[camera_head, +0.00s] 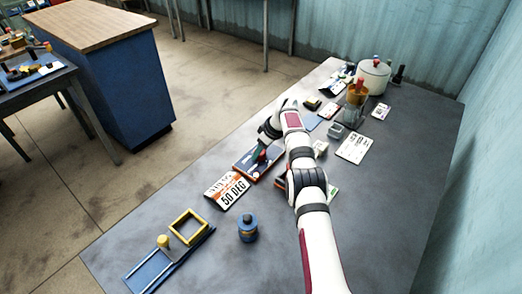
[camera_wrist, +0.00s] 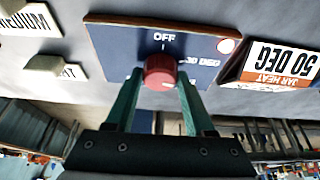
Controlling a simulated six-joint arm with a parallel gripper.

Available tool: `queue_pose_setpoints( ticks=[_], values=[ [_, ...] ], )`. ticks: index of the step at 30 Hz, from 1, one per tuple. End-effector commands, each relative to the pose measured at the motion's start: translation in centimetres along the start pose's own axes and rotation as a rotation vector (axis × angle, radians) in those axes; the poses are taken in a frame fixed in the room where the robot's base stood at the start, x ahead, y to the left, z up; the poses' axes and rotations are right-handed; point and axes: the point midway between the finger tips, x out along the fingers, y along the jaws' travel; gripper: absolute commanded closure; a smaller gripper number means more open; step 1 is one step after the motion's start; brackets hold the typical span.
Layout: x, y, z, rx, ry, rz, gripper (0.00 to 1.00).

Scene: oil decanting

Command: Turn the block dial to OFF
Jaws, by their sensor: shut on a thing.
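The block dial is a red knob (camera_wrist: 160,72) on a dark blue panel (camera_wrist: 115,45) in the wrist view. A small pale mark shows near the knob's lower edge. My gripper (camera_wrist: 159,80) has its green fingers on either side of the knob, shut on it. In the head view the panel (camera_head: 243,163) lies on the grey table, with my gripper (camera_head: 261,153) over it.
A 50 DEG sign (camera_head: 228,190) stands beside the panel. A blue cylinder (camera_head: 248,229) and a blue rail with a yellow frame (camera_head: 204,226) are nearer on the table. A white pot (camera_head: 373,78) and several small items stand at the far end. The near right tabletop is clear.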

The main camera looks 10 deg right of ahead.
Motion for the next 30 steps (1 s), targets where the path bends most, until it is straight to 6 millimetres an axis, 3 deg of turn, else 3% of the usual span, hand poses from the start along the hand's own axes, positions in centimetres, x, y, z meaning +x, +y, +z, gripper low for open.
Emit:
queue_pose_setpoints(
  ticks=[1, 2, 6, 15, 19, 22, 30],
  values=[
    [0.1, -0.1, 0.2, 0.003, -0.004, -0.005, 1.00],
    [0.1, -0.1, 0.2, 0.003, -0.005, -0.005, 0.43],
    [0.1, -0.1, 0.1, 0.003, -0.003, -0.003, 0.17],
    [-0.1, 0.0, 0.0, 0.002, -0.001, -0.001, 0.16],
    [-1.3, 0.0, 0.0, 0.002, -0.001, -0.001, 0.16],
    [-3.5, 0.0, 0.0, 0.002, 0.000, 0.001, 0.16],
    [-12.1, 0.1, 0.0, 0.002, 0.000, 0.002, 0.16]
  ],
)
